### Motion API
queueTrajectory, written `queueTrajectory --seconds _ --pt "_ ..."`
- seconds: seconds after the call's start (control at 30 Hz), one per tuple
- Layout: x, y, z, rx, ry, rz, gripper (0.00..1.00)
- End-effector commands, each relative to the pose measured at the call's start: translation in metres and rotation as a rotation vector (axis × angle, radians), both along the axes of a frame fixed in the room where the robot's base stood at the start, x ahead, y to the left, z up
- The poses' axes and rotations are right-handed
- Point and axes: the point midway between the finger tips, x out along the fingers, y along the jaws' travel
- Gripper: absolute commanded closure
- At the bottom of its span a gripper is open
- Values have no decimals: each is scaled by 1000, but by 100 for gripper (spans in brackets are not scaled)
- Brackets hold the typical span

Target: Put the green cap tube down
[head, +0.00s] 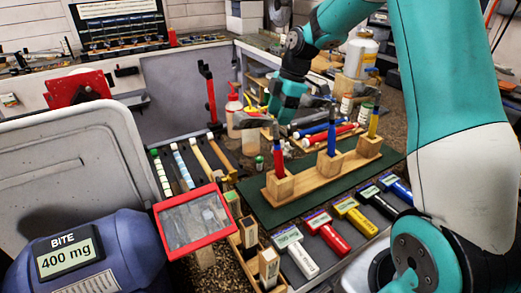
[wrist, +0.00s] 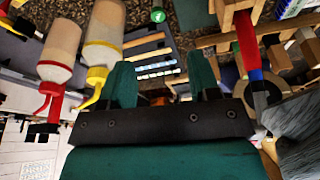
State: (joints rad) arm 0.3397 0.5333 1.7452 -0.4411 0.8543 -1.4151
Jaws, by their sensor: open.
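The green cap tube (head: 259,162) is a small tube standing on the speckled bench, just left of the green mat. In the wrist view its round green cap (wrist: 158,15) shows at the top middle, beyond my fingertips. My gripper (wrist: 162,72) is open, with its two teal fingers apart and nothing between them. In the head view my gripper (head: 287,103) hangs above the bench, behind and above the tube and apart from it. Most of the tube's body is too small to make out.
A wooden stand (head: 325,167) with upright hammers is on the green mat (head: 268,213), right of the tube. Squeeze bottles (head: 249,140) stand behind the tube; they also show at left in the wrist view (wrist: 104,45). Coloured grips lie to the left. A red-framed box (head: 190,222) is in front.

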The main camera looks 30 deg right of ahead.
Motion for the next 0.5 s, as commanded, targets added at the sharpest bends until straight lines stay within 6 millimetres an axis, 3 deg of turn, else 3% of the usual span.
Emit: queueTrajectory --seconds 0.03,0.2,0.5 --pt "-4 -7 12 40 -2 -34 44" --pt "-9 -11 15 106 -6 -79 44" --pt "-4 13 -40 111 -3 -78 44"
